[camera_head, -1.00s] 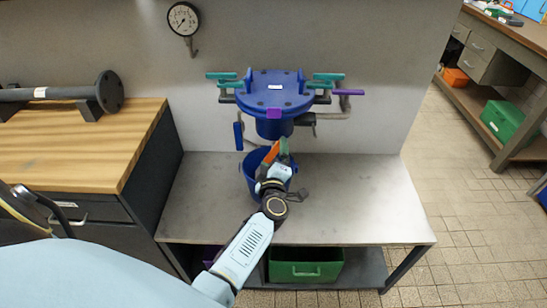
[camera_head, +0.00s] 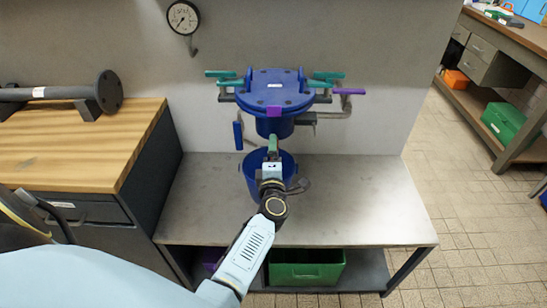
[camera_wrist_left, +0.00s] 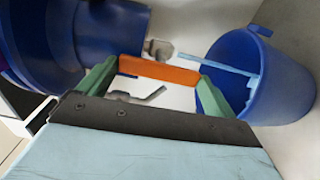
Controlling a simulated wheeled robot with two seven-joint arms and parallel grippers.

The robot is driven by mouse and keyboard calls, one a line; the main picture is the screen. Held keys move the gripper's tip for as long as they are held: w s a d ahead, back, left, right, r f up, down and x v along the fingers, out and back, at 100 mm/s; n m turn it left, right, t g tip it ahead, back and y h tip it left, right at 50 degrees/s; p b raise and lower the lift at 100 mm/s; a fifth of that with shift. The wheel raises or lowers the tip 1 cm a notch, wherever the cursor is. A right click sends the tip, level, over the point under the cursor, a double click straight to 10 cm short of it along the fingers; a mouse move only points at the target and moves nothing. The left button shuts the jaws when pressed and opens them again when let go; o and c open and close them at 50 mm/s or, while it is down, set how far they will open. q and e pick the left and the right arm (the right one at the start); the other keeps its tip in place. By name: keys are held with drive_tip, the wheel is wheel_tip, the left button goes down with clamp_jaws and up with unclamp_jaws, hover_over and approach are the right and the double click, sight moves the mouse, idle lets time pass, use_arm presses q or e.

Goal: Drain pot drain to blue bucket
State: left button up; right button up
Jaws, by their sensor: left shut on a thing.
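The blue pot (camera_head: 272,94) is fixed at the wall above the metal bench; in the left wrist view its blue body (camera_wrist_left: 105,32) fills the upper left. The blue bucket (camera_head: 253,184) stands upright on the bench below the pot. In the left wrist view the bucket (camera_wrist_left: 285,88) is at the right, with a light blue bar across its opening. My left gripper (camera_head: 272,145) is under the pot and over the bucket. Its green fingers are shut on an orange handle (camera_wrist_left: 160,71), seen in the left wrist view; the gripper hides the handle in the head view. My right gripper is not in view.
Green levers (camera_head: 327,78) and a purple lever (camera_head: 350,92) stick out beside the pot. A blue lever (camera_head: 238,135) hangs below left. The bench top (camera_head: 365,200) is clear to the right. A wooden-topped cabinet (camera_head: 75,145) is at the left.

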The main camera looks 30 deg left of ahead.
use_arm(q)
drive_tip(key=shift+f, duration=0.1)
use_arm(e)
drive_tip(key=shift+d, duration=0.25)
use_arm(q)
drive_tip(key=o, duration=0.7)
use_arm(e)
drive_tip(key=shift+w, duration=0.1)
use_arm(q)
drive_tip(key=shift+s, duration=0.1)
drive_tip(key=p+v, duration=0.1)
drive_tip(key=v, duration=1.2)
drive_tip(key=shift+s, duration=0.2)
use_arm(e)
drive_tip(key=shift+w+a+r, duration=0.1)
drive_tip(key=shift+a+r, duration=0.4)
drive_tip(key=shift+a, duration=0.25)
use_arm(q)
drive_tip(key=shift+d, duration=0.1)
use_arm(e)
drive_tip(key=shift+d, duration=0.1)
